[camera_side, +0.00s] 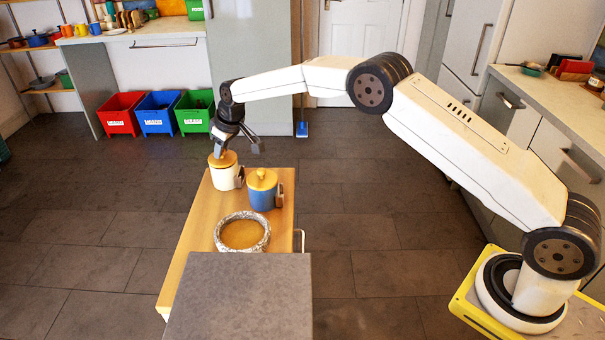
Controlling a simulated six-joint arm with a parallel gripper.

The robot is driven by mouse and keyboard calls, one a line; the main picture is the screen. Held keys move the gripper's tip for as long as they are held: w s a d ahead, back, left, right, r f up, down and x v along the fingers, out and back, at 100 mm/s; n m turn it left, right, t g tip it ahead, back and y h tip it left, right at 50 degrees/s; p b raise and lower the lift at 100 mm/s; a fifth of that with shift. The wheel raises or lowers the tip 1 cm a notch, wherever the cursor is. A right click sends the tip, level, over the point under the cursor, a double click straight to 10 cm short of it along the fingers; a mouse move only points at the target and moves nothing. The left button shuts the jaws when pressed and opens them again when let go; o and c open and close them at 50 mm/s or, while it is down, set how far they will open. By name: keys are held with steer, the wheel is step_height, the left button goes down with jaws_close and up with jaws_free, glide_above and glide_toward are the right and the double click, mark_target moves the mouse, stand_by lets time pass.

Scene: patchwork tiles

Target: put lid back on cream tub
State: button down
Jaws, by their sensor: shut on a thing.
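The cream tub (225,179) stands upright toward the far end of the narrow wooden table. A tan lid (230,158) is at its mouth; I cannot tell whether it is fully seated or a little above the rim. My gripper (222,152) is directly over the tub, pointing down, and is shut on the lid at its top. The fingertips and the lid's knob are small and partly hidden.
A blue tub (262,196) with a knobbed tan lid stands close to the right. A round stone-rimmed dish (226,247) lies nearer, behind a grey block (240,300). The table (196,232) has bare wood along its left side.

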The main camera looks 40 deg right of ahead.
stand_by(0.3)
jaws_free()
stand_by(0.3)
steer(key=shift+r, duration=0.1)
steer(key=shift+r, duration=3.4)
jaws_close()
